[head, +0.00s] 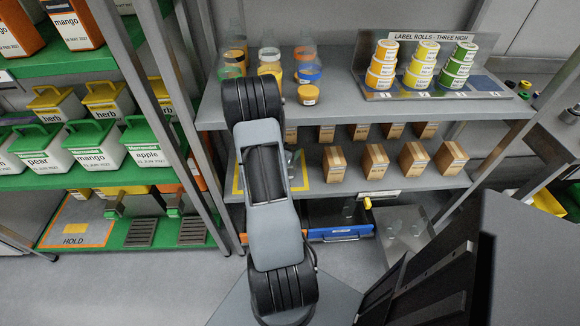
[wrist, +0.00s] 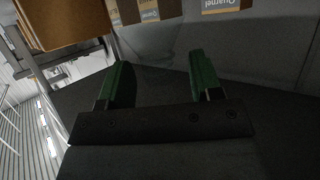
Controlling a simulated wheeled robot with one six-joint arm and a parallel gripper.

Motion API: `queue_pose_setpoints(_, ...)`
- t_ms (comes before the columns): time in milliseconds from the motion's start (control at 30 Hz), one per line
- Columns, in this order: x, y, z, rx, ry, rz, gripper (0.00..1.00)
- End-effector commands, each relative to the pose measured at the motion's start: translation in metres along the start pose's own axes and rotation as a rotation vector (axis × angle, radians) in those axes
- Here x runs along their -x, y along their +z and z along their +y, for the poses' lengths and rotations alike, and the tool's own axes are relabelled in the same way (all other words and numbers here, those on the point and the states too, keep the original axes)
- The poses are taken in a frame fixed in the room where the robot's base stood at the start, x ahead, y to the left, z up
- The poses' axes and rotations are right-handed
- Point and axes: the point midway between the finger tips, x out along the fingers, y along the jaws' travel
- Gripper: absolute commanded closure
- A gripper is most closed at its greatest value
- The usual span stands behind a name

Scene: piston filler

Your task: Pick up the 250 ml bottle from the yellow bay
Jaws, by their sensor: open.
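A yellow-outlined bay (head: 237,182) lies on the middle shelf, mostly covered by my arm in the head view. I cannot make out a bottle in it; a small greyish shape beside my arm there is too unclear to name. In the wrist view my gripper (wrist: 161,88) is open, with two green-padded fingers well apart. In the head view my gripper is hidden behind my arm. Clear bottles with coloured bands (head: 270,62) stand on the upper shelf, not in the yellow bay.
Several cardboard boxes (head: 375,161) stand on the middle shelf right of the bay; a box (wrist: 66,22) shows close at the wrist view's upper left. Label rolls (head: 383,67) stand above. A shelf upright (head: 170,90) is left of my arm. A blue-fronted tray (head: 340,233) sits below.

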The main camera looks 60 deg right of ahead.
Motion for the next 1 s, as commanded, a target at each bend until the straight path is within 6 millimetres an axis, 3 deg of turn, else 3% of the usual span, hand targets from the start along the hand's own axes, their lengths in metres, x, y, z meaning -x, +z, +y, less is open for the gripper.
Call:
queue_pose_setpoints(200, -0.023, 0.000, 0.000, 0.000, 0.000, -0.001, 0.41)
queue_pose_setpoints(500, -0.025, 0.000, 0.000, 0.000, -0.001, -0.001, 0.41)
queue_pose_setpoints(1000, -0.025, 0.000, 0.000, 0.001, -0.001, -0.001, 0.88)
